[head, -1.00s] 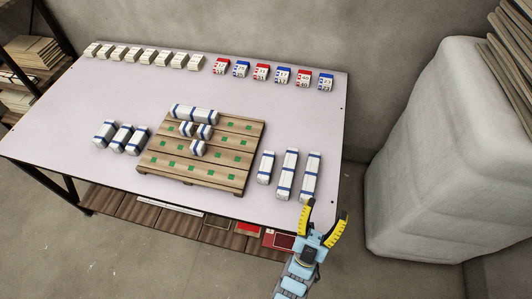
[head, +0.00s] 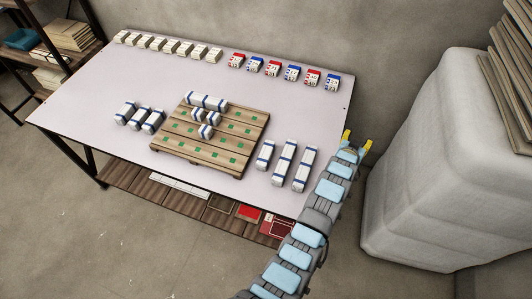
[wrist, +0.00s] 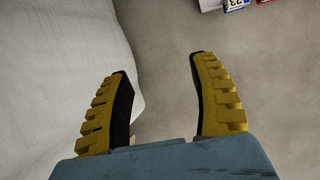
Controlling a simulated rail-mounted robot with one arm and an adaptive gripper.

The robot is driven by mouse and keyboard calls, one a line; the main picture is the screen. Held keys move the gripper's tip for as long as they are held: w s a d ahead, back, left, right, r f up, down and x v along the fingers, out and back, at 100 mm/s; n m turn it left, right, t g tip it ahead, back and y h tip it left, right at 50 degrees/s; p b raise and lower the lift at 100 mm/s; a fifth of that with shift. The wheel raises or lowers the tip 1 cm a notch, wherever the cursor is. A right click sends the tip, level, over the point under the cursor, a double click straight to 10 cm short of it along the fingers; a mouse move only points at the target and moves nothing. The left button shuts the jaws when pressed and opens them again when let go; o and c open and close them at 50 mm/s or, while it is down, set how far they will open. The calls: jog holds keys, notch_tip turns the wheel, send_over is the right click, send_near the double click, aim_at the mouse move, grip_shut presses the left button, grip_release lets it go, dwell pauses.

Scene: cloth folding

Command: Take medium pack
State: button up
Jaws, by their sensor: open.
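White packs with blue bands lie in several lengths, and no label tells which is medium. Three packs (head: 138,118) lie side by side left of the wooden pallet (head: 236,154). Right of it lie a shorter pack (head: 265,155) and two longer ones, a middle pack (head: 284,163) and a right pack (head: 304,169). On the pallet are a long pack (head: 206,102) and several short packs (head: 205,131). My gripper (head: 357,139) is open and empty beyond the table's right edge, apart from every pack. Both fingers (wrist: 158,65) show in the wrist view with nothing between them.
Cream boxes (head: 167,45) and red and blue boxes (head: 291,72) line the back of the table (head: 120,80). A large wrapped bulk (head: 435,160) stands close right of my gripper. A shelf (head: 40,60) stands at the left.

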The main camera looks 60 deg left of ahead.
jog(key=s+a+g+h, duration=0.1)
jog(key=s+a+g, duration=0.2)
jog(key=a, duration=0.3)
notch_tip(320, 180, up, 8)
jog(key=n+g+h+p, duration=0.3)
jog(key=g+h+p, duration=0.1)
jog(key=g+h, duration=0.4)
send_over(265, 152)
jog(key=y, duration=0.1)
jog(key=shift+g, duration=0.4)
jog(key=f, duration=0.4)
jog(key=f+b, duration=0.1)
jog(key=f, duration=0.3)
jog(key=f+b, duration=0.1)
jog(key=f, duration=0.2)
jog(key=shift+w+a+f, duration=0.25)
jog(key=shift+w+f, duration=0.1)
jog(key=shift+f, duration=0.05)
jog(key=shift+s+d+f+b, duration=0.15)
jog(key=shift+f+b, duration=0.1)
jog(key=shift+f, duration=0.6)
jog(key=shift+s+d+f+b, duration=0.15)
jog(key=shift+f+b, duration=0.1)
jog(key=shift+f, duration=0.55)
jog(key=shift+f+b, duration=0.35)
jog(key=shift+f, duration=0.75)
jog(key=c, duration=1)
